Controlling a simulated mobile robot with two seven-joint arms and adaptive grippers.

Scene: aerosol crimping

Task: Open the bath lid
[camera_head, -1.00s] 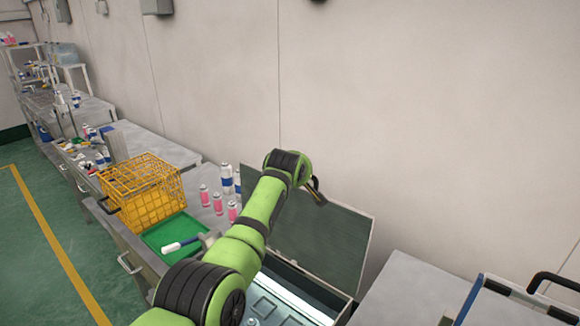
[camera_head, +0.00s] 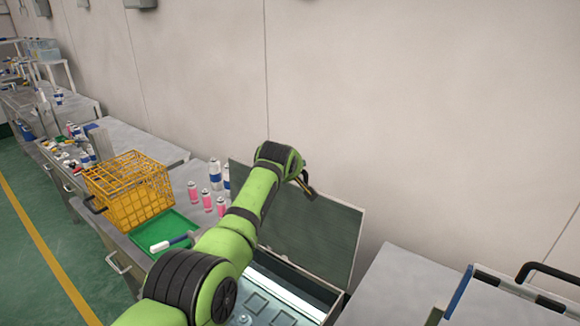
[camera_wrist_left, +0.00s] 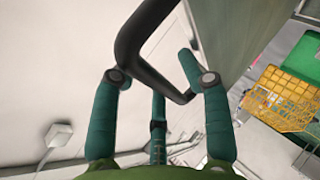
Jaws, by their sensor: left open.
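The bath lid (camera_head: 325,242) is a grey-green panel with a light rim, standing raised at the back of the bath. The bath (camera_head: 312,282) below is uncovered, with its lit interior showing. My left gripper (camera_head: 308,188) is at the lid's upper edge, on the wall side of my arm. In the left wrist view my left gripper (camera_wrist_left: 150,75) has its teal fingers spread around a black bar handle (camera_wrist_left: 130,45). The handle passes between the fingers; I cannot tell whether they touch it. My right gripper is not in view.
A yellow wire basket (camera_head: 128,190) and a green tray (camera_head: 180,233) with a white-handled tool are on the bench left of the bath. Several pink and blue cans stand behind. A grey tabletop (camera_head: 405,285) and a black-handled frame (camera_head: 520,290) lie right. The wall is close behind.

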